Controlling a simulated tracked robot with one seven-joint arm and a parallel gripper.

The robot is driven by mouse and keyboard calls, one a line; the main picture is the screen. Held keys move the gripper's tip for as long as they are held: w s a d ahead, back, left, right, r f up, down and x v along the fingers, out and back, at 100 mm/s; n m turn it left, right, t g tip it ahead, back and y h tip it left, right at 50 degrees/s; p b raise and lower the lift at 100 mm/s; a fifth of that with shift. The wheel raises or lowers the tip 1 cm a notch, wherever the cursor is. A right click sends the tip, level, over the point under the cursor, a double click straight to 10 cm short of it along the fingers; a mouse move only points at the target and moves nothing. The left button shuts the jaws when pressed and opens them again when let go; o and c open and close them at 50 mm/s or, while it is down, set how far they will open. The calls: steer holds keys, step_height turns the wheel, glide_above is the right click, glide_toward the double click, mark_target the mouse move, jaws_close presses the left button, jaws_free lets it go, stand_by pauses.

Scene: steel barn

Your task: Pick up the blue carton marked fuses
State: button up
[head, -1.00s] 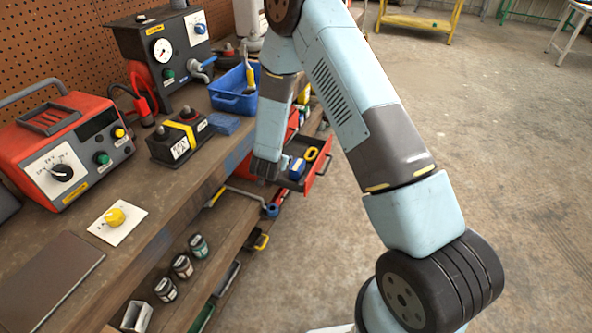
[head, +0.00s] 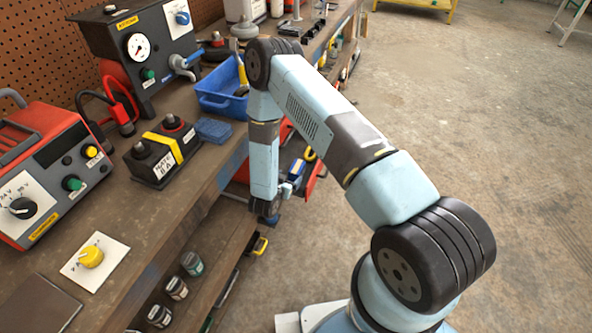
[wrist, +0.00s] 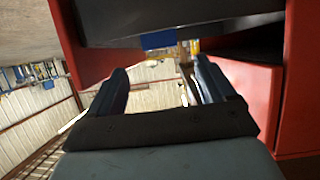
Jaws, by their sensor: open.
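A small blue carton (head: 296,169) lies in an open red drawer (head: 312,183) under the bench, right of my arm in the head view. Its marking is too small to read. My gripper (head: 266,208) hangs low at the drawer's left side, below and left of the carton and apart from it. In the wrist view my gripper (wrist: 161,88) has its two fingers spread with nothing between them. A blue patch (wrist: 158,41) shows beyond the fingertips, under a dark panel; I cannot tell whether it is the carton. Red drawer or cabinet sides flank the fingers.
A yellow ring (head: 310,154) lies near the carton. The bench above carries a blue bin (head: 222,100), a black battery box (head: 162,155) and a red charger (head: 45,165). A lower shelf holds several jars (head: 192,263).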

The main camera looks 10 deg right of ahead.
mark_target(295, 169)
steer(key=x, duration=0.6)
steer(key=shift+w+a, duration=0.15)
steer(key=shift+a, duration=0.1)
steer(key=shift+x, duration=2.6)
steer(key=shift+d+r, duration=0.1)
steer(key=c, duration=1.1)
